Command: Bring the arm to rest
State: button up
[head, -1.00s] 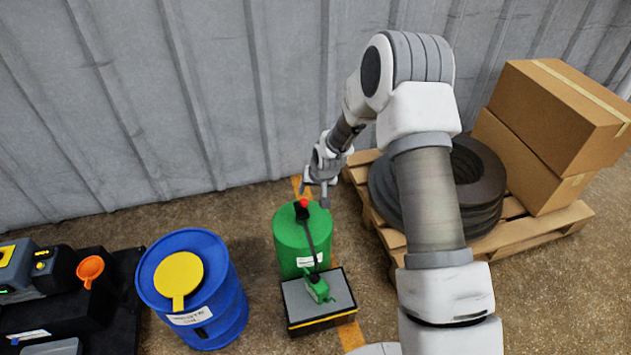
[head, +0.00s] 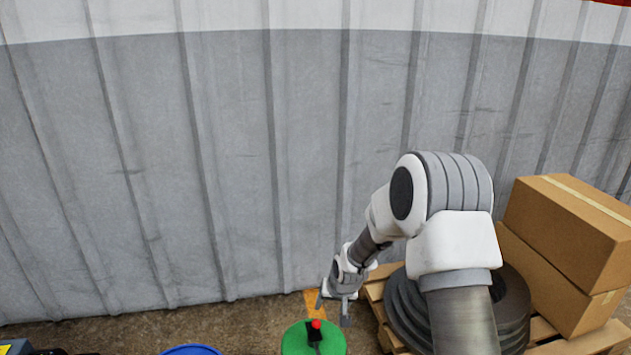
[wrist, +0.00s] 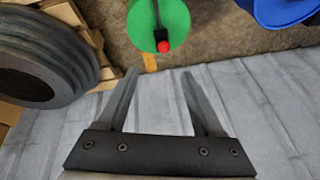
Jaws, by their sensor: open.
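My gripper (head: 334,308) is at the end of my arm, near the grey wall and just above and behind the green drum (head: 300,340) in the head view. In the wrist view my gripper (wrist: 158,78) has its two fingers spread apart with nothing between them. The green drum (wrist: 172,14) with its black handle and red knob (wrist: 163,46) lies beyond the fingertips there. The red knob (head: 316,324) also shows at the bottom of the head view.
The corrugated wall (head: 220,150) is close behind my gripper. A pallet (head: 555,343) with dark tyres (head: 515,300) and cardboard boxes (head: 570,230) stands at right, partly behind my arm. A blue drum (head: 190,350) is at the lower left.

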jog(key=s+d+r+h, duration=0.15)
jog(key=s+r, duration=0.25)
jog(key=r, duration=0.4)
jog(key=s+d+r, duration=0.2)
jog(key=s+r, duration=0.2)
jog(key=r, duration=0.3)
jog(key=s+d+r, duration=0.2)
jog(key=s+r, duration=0.2)
jog(key=r, duration=0.4)
jog(key=s+d+r+t, duration=0.15)
jog(key=s+r, duration=0.25)
jog(key=s, duration=0.7)
jog(key=s+d+r+g, duration=0.15)
jog(key=s+r, duration=0.25)
jog(key=s, duration=0.6)
notch_tip(320, 180, up, 18)
jog(key=t+p, duration=0.1)
jog(key=p, duration=1.7)
jog(key=shift+d+n+p, duration=0.25)
jog(key=shift+n+p, duration=0.05)
jog(key=shift+p, duration=0.05)
